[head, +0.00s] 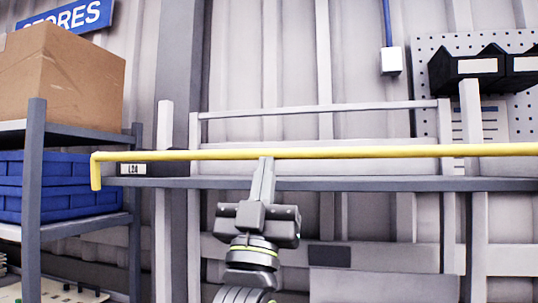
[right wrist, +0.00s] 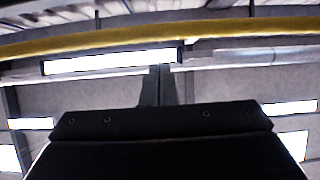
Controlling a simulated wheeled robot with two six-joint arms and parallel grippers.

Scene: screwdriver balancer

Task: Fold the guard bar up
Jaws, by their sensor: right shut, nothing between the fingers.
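The yellow guard bar (head: 330,153) runs almost level across the head view, with a short bent-down end at the left. It also crosses the upper part of the right wrist view (right wrist: 100,40). My right gripper (head: 265,162) points upward, with its shut, empty fingertips at the bar's lower edge. In the right wrist view the closed fingers (right wrist: 159,72) reach up just under the bar. I cannot tell whether they touch it. My left gripper is not in view.
A grey shelf (head: 36,200) at left holds a cardboard box (head: 62,75) and blue crates (head: 60,170). A grey rack beam (head: 350,184) runs behind the bar. Black bins (head: 480,68) hang on a pegboard at upper right. Space above the bar's middle looks clear.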

